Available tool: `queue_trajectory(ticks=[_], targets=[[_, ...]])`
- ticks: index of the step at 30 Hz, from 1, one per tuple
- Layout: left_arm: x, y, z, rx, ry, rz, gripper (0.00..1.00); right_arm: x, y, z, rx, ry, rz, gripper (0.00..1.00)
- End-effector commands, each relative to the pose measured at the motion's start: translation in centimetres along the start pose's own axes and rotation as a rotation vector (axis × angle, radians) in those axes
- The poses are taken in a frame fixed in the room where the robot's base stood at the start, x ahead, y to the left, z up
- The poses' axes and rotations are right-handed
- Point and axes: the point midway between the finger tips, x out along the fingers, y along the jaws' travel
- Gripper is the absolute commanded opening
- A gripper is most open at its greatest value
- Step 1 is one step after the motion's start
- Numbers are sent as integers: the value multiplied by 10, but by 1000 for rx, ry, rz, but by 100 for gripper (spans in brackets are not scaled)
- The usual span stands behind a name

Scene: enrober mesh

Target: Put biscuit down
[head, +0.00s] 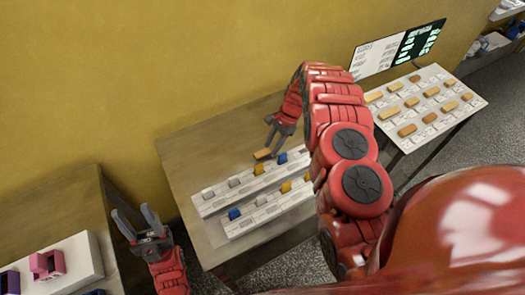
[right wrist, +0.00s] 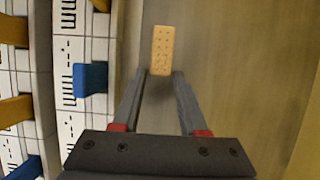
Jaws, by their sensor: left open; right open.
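A tan rectangular biscuit (head: 262,154) lies on the bare table top behind the white strips in the head view. In the right wrist view the biscuit (right wrist: 162,50) shows its dotted face, just past my fingertips. My right gripper (head: 272,148) is open, pointing down beside the biscuit; its two fingers (right wrist: 161,76) are apart with nothing held between them. Whether a fingertip touches the biscuit I cannot tell. My left gripper (head: 137,222) is open and empty, off the table's left side.
Two white marked strips (head: 212,200) with grey, blue and yellow blocks lie near the right gripper. A white board (head: 438,78) with rows of biscuits and a screen (head: 400,48) stand at the right. A pink holder (head: 47,263) is at lower left. The table's left part (head: 188,160) is clear.

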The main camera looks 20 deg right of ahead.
Motion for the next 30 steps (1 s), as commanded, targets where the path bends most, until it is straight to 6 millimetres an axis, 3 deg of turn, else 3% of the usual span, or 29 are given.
queue_trajectory(ticks=[8,15,25,30], targets=[[1,0,0,0,0,0,50,2,0,0,-1,0,-2,42],[1,0,0,0,0,0,50,2,0,0,0,0,-2,3],[-1,0,0,0,0,0,50,0,-1,0,0,0,-2,3],[-7,0,1,0,0,0,50,-10,-2,4,0,0,-5,3]])
